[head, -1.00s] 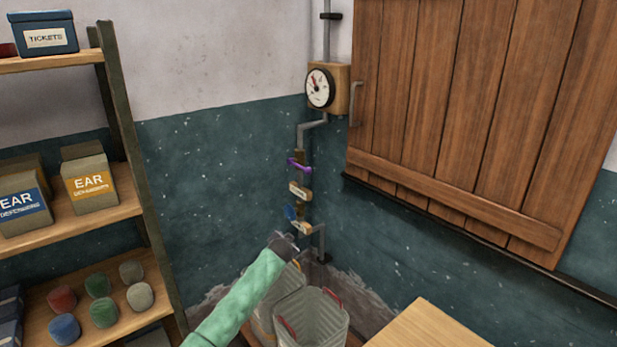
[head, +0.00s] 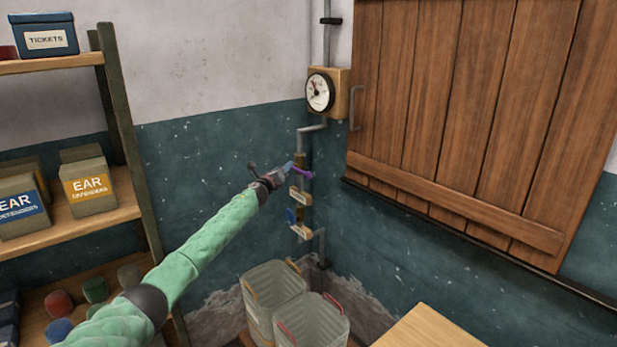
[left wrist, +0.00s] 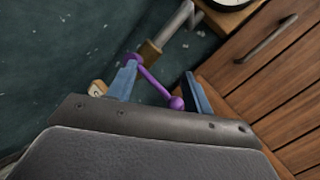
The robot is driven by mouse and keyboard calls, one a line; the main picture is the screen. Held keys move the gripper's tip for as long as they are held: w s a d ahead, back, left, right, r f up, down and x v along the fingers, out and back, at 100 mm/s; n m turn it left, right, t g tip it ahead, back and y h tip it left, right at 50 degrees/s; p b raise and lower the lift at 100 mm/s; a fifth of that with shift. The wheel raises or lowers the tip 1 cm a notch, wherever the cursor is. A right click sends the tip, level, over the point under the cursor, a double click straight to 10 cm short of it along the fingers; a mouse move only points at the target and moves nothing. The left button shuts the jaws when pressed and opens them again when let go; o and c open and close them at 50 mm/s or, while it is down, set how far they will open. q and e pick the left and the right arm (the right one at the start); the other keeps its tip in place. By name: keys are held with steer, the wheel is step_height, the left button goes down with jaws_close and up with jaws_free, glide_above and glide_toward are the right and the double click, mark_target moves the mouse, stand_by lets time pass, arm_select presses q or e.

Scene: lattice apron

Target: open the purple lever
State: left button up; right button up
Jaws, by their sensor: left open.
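The purple lever (head: 302,172) sits on the vertical pipe in the corner, below the gauge. In the left wrist view the purple lever (left wrist: 155,84) slants down to a round knob between the two blue fingers. My left gripper (head: 288,168) is open at the lever; it also shows in the left wrist view (left wrist: 160,88). The left finger overlaps the lever's upper end in that view; I cannot tell whether it touches. The right finger stands apart from the knob. My right gripper is not in view.
A blue lever (head: 291,215) and small tags are lower on the pipe. The gauge (head: 319,92) is above. A wooden shutter (head: 450,120) is to the right, shelves (head: 125,130) to the left. Clear bins (head: 275,290) and a wooden surface (head: 430,330) are below.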

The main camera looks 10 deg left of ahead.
mark_target(308, 175)
arm_select(q)
steer(key=s+d+f+m+g+h, duration=0.2)
steer(key=d+f+m+g+h, duration=0.25)
steer(key=m, duration=1.25)
steer(key=shift+t+h, duration=0.45)
steer(key=b+x, duration=0.1)
steer(key=x, duration=0.1)
steer(key=b+x, duration=0.1)
steer(key=x, duration=0.2)
steer(key=b+x, duration=0.1)
steer(key=x, duration=0.2)
steer(key=shift+s+d+r+b, duration=0.25)
steer(key=shift+d+b, duration=0.05)
steer(key=shift+b, duration=0.1)
steer(key=shift+w+r, duration=0.1)
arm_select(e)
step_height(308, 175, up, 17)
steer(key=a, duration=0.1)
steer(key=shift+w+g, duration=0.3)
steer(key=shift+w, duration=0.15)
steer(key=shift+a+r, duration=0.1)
arm_select(q)
jaws_close()
